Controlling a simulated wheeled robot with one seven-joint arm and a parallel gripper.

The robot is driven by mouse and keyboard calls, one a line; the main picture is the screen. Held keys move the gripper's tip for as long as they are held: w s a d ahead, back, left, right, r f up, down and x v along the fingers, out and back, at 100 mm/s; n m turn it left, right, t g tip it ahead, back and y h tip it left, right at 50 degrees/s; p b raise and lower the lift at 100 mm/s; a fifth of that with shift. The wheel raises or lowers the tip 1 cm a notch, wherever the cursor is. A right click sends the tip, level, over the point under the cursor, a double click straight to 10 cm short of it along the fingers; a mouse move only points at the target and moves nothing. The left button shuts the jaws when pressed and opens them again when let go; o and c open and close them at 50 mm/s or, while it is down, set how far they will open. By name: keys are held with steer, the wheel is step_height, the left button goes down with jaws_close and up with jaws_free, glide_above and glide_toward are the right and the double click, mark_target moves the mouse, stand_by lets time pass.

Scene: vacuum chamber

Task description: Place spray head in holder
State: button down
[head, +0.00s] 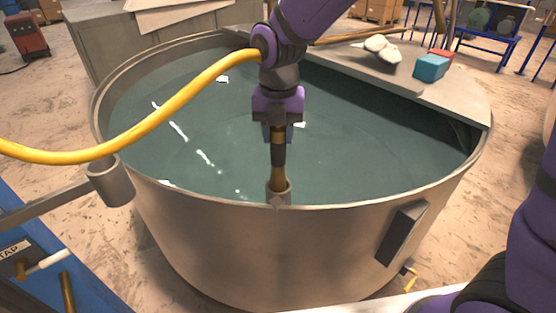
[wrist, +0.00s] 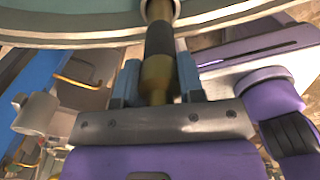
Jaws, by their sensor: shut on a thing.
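The spray head (head: 278,168) is a slim brass and dark piece hanging upright below my gripper (head: 279,130). In the wrist view my gripper (wrist: 158,82) is shut on the spray head (wrist: 160,42), with a blue-grey finger on each side. Its lower end meets a small grey cup shape (head: 279,193) at the tank's near rim. I cannot tell whether that cup is part of the spray head or fixed to the rim. A grey cup holder (head: 111,185) on a bracket stands left of the tank, apart from my gripper; it also shows in the wrist view (wrist: 36,113).
A round metal tank (head: 200,225) of greenish liquid lies under my arm. A yellow hose (head: 150,118) crosses from the left to my wrist. A ledge (head: 420,85) holds a blue-red block (head: 431,67) and pale stones (head: 381,48). A blue panel (head: 90,285) is lower left.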

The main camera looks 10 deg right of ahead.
mark_target(278, 153)
steer(key=shift+f, duration=2.8)
steer(key=c, duration=0.7)
jaws_free()
steer(key=shift+c, duration=0.2)
